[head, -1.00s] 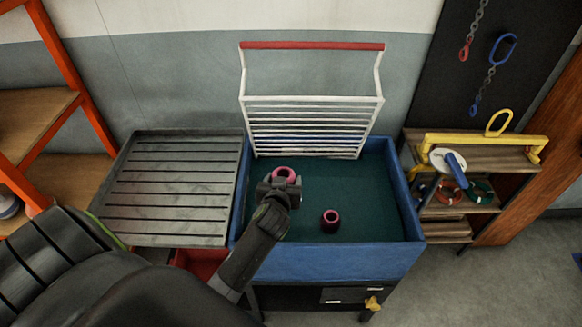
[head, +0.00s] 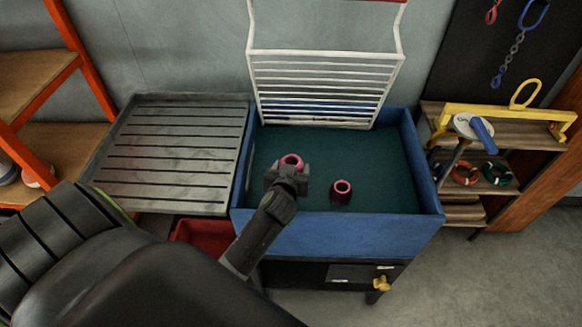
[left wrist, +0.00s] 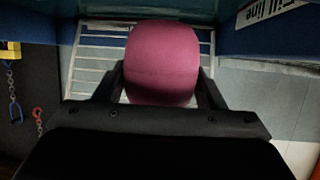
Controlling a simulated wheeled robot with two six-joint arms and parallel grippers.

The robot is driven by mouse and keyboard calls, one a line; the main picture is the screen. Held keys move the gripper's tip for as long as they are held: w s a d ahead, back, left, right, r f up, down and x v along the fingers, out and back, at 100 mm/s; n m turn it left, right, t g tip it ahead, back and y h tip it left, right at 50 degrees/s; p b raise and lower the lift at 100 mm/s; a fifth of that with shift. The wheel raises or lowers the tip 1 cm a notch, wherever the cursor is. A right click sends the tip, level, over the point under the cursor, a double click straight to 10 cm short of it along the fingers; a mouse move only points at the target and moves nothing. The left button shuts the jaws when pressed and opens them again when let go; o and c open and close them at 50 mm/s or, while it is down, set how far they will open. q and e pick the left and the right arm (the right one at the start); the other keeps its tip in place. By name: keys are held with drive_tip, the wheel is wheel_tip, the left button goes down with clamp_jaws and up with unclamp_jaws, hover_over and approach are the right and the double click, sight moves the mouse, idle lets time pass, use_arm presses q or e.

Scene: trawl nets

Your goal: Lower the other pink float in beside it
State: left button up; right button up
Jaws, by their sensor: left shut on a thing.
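One pink float (head: 341,191) sits upright on the dark green floor of the blue bin (head: 345,235), right of my left gripper. My left gripper (head: 289,172) is over the left part of the bin, shut on the other pink float (head: 291,161). The held float fills the middle of the left wrist view (left wrist: 162,62) between the two fingers. In the head view the gripper hides its lower part, and I cannot tell whether it touches the bin floor. My right gripper is not in view.
A white rack (head: 322,59) stands upright at the bin's back edge. A grey slatted board (head: 172,155) lies left of the bin, with a red container (head: 196,232) below it. Shelves with a yellow bar (head: 500,116) stand at right. The bin's right part is clear.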

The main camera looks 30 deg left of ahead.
use_arm(q)
drive_tip(key=shift+f+b, duration=0.45)
drive_tip(key=shift+f, duration=0.45)
drive_tip(key=o, duration=1.1)
drive_tip(key=shift+o, duration=0.3)
drive_tip(key=shift+o, duration=0.8)
